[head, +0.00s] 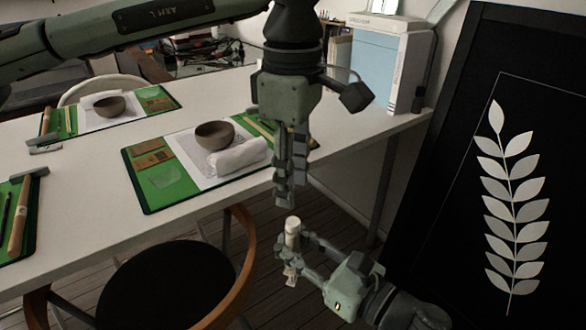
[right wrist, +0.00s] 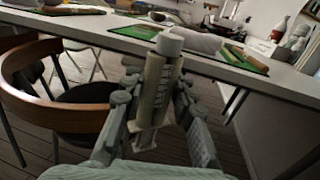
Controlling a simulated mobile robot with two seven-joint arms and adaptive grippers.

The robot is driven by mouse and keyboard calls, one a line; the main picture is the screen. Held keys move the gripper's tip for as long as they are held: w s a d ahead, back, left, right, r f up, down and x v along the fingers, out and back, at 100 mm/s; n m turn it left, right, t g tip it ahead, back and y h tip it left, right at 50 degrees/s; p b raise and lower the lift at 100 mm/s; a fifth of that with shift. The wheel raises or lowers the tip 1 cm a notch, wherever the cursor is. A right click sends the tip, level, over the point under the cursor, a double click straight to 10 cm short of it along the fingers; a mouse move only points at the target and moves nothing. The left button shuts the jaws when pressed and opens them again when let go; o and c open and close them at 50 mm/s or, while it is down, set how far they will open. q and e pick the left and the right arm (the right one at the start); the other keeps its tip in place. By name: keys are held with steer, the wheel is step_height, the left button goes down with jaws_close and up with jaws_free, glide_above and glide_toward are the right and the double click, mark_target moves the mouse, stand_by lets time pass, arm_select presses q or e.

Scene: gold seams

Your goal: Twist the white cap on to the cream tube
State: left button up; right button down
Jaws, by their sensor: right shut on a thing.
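The cream tube (right wrist: 155,88) stands roughly upright in my right gripper (right wrist: 150,125), which is shut on it. The tube also shows in the head view (head: 292,239), beyond the table's front edge. The white cap (right wrist: 170,44) sits at the tube's upper end; it also shows in the head view (head: 292,224). I cannot tell whether it is threaded on or only resting. My left gripper (head: 291,204) points down just above the cap, with a small gap visible below its fingertips. Its fingers look close together, but their opening is unclear. It does not show in the right wrist view.
A white table (head: 90,205) holds green mats (head: 150,202) with bowls (head: 214,135), a white roll (head: 238,158) and tools. A wooden chair (head: 240,265) stands before it. A black panel (head: 440,200) with a leaf design is at the right.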

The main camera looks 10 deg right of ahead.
mark_target(293, 221)
arm_select(q)
steer(key=n, duration=0.5)
steer(key=shift+r, duration=0.25)
steer(key=n, duration=0.6)
steer(key=shift+r, duration=0.25)
steer(key=shift+f, duration=4)
jaws_close()
